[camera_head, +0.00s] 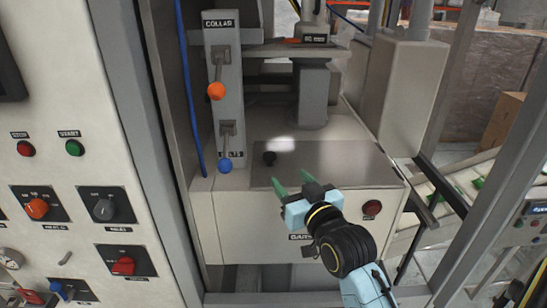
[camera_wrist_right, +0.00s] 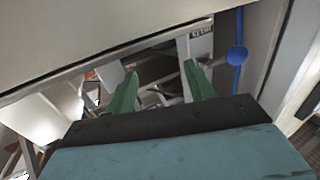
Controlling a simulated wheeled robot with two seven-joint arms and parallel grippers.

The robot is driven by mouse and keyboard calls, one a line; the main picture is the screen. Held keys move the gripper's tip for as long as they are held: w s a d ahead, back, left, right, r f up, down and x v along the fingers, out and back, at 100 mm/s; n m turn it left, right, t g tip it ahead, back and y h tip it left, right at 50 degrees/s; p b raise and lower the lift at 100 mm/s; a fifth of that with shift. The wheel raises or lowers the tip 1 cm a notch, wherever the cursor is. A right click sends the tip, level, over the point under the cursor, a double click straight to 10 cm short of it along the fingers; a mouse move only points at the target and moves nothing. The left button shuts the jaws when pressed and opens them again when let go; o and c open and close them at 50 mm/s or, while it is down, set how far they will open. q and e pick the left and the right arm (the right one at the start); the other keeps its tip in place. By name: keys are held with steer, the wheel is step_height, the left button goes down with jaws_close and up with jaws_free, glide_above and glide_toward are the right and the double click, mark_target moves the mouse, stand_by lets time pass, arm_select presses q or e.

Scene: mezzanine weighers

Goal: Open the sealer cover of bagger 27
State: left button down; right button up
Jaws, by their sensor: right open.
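A cream machine box (camera_head: 250,225) has a flat grey metal panel (camera_head: 345,160) on top, with a black knob (camera_head: 269,157) near its left edge. The panel looks like the sealer cover and lies flat. My right gripper (camera_head: 294,183) has green fingers, open and empty, over the panel's front edge. The fingertips are nearer the camera than the knob and look apart from it. In the right wrist view the gripper (camera_wrist_right: 160,88) shows nothing between its fingers. The lettering on the box front is partly hidden by my gripper. My left gripper is out of view.
A "COLLAR" lever with an orange ball (camera_head: 216,91) and a lower lever with a blue ball (camera_head: 225,166) stand left of the panel. A red button (camera_head: 372,207) is on the box front. A control cabinet (camera_head: 85,150) fills the left; a grey post (camera_head: 490,170) stands right.

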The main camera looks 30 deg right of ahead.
mark_target(272, 158)
steer(key=w, duration=0.3)
steer(key=w+d, duration=0.1)
steer(key=w, duration=0.3)
steer(key=w+p, duration=0.1)
steer(key=w, duration=0.2)
steer(key=shift+w+d, duration=0.15)
steer(key=shift+d, duration=0.15)
jaws_close()
